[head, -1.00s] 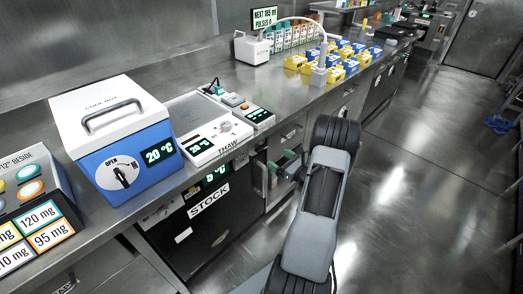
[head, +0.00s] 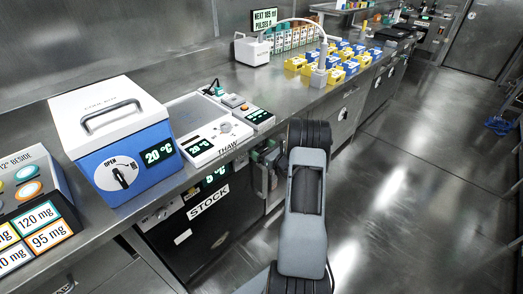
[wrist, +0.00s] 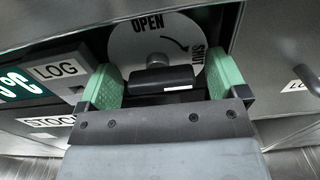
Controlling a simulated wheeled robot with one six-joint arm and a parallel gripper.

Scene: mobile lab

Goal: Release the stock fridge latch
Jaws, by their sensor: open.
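The stock fridge (head: 185,240) is the dark-fronted unit under the counter, with a white STOCK label (head: 208,201) and a 5 °C display. In the wrist view its latch is a black bar handle (wrist: 160,81) lying level on a round white dial (wrist: 126,42) marked OPEN and SHUT with an arrow. My gripper (wrist: 162,84) is open, its green-padded fingers to the left and right of the handle, with gaps showing on both sides. In the head view my gripper (head: 268,156) is at the fridge's right side, partly hidden by my arm, and the latch is hidden.
A LOG label (wrist: 60,70) and a display sit left of the dial. The counter edge (head: 150,208) overhangs the fridge. On the counter stand a blue cool box (head: 125,165) and a thaw plate (head: 205,135). The floor (head: 410,190) to the right is clear.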

